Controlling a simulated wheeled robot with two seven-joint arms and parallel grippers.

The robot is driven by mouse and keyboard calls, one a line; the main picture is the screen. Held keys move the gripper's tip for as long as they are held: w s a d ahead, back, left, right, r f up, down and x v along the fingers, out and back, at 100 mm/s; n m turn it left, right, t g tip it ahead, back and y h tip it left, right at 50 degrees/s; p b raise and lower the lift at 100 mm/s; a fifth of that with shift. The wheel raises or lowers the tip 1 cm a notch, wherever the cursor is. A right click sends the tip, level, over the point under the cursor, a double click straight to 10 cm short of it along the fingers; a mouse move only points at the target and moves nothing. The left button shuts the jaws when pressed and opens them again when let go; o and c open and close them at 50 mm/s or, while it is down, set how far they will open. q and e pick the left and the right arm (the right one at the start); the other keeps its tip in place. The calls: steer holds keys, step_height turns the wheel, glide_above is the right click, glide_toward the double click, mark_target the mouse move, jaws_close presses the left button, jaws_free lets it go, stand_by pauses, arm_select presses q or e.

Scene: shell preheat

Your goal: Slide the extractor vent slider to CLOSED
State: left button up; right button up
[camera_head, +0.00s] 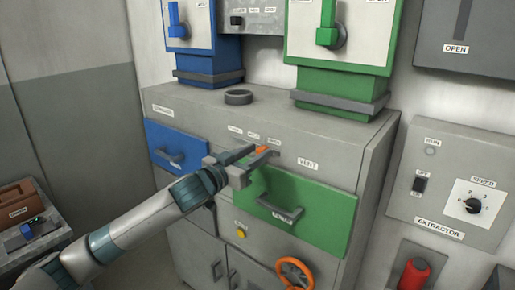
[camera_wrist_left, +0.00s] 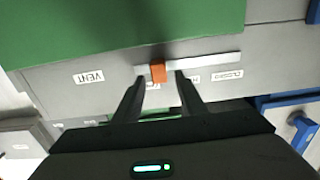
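The orange vent slider (camera_head: 261,149) sits in a slot on the grey cabinet front, above the green drawer. In the left wrist view the slider (camera_wrist_left: 158,70) stands near one end of the pale slot (camera_wrist_left: 210,63), the end towards the VENT label (camera_wrist_left: 89,76). The CLOSED label (camera_wrist_left: 227,75) is by the slot's other end. My left gripper (camera_head: 258,155) is at the slider, its fingers open. In the wrist view the fingertips of this gripper (camera_wrist_left: 160,82) are on either side of the slider, with gaps visible. My right gripper is not in view.
The green drawer (camera_head: 310,205) with its handle is below the slot; a blue drawer (camera_head: 180,148) is to the left. A dark ring (camera_head: 238,97) lies on the cabinet top. The EXTRACTOR panel (camera_head: 455,185) is on the right wall. An orange wheel (camera_head: 295,272) is lower down.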

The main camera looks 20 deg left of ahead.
arm_select(q)
steer(key=shift+w+d, duration=0.15)
steer(key=shift+w, duration=0.35)
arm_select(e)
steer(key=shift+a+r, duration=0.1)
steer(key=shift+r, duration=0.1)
